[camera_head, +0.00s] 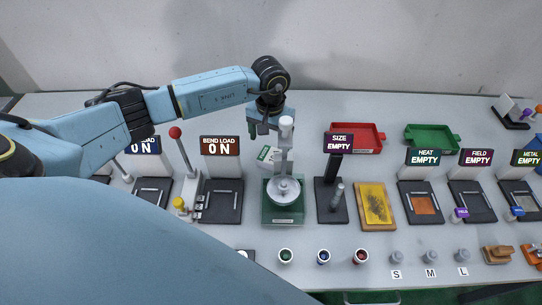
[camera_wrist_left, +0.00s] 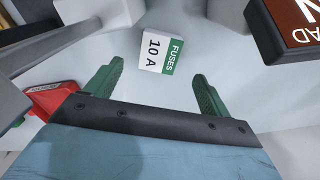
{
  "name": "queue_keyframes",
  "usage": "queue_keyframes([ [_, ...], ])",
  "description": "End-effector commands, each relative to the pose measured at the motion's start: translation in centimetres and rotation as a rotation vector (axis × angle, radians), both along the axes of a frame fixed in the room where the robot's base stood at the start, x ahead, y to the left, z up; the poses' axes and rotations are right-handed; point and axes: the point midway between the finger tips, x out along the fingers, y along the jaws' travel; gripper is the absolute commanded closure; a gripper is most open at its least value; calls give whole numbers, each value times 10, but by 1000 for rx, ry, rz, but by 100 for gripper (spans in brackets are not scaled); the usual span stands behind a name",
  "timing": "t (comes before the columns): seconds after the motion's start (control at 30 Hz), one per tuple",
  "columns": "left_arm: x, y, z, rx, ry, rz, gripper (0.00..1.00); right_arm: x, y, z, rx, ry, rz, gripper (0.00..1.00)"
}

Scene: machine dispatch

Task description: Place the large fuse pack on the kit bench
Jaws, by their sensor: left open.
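A white and green fuse pack (camera_wrist_left: 161,52) labelled "FUSES 10 A" lies on the grey surface in the left wrist view. In the head view, a white and green pack (camera_head: 267,155) shows behind the green-based weighing device, partly hidden. My left gripper (camera_head: 262,127) is at the back middle of the bench, close to this pack. In the left wrist view its green fingers (camera_wrist_left: 157,73) are apart and empty, with the pack just beyond the fingertips. I cannot tell which surface is the kit bench. My right gripper is out of view.
The weighing device (camera_head: 283,205) stands directly in front of the pack. The "SIZE EMPTY" station (camera_head: 332,200) and a red tray (camera_head: 357,137) are to its right, the "BEND LOAD" station (camera_head: 222,200) to its left. A green tray (camera_head: 432,138) sits further right.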

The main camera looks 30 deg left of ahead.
Motion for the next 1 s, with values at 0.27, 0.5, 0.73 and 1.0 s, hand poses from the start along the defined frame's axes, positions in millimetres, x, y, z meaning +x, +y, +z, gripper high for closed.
queue_keyframes([
  [0.27, 0, -1, -23, -3, 2, 1, 18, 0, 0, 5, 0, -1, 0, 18],
  [0.5, 0, -1, -56, -4, 0, 2, 18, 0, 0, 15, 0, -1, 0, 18],
  [0.73, 0, 0, -69, -3, -1, 1, 18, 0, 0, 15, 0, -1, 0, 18],
  [1.0, 0, 0, -69, -3, -1, 1, 34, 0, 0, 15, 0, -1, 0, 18],
])
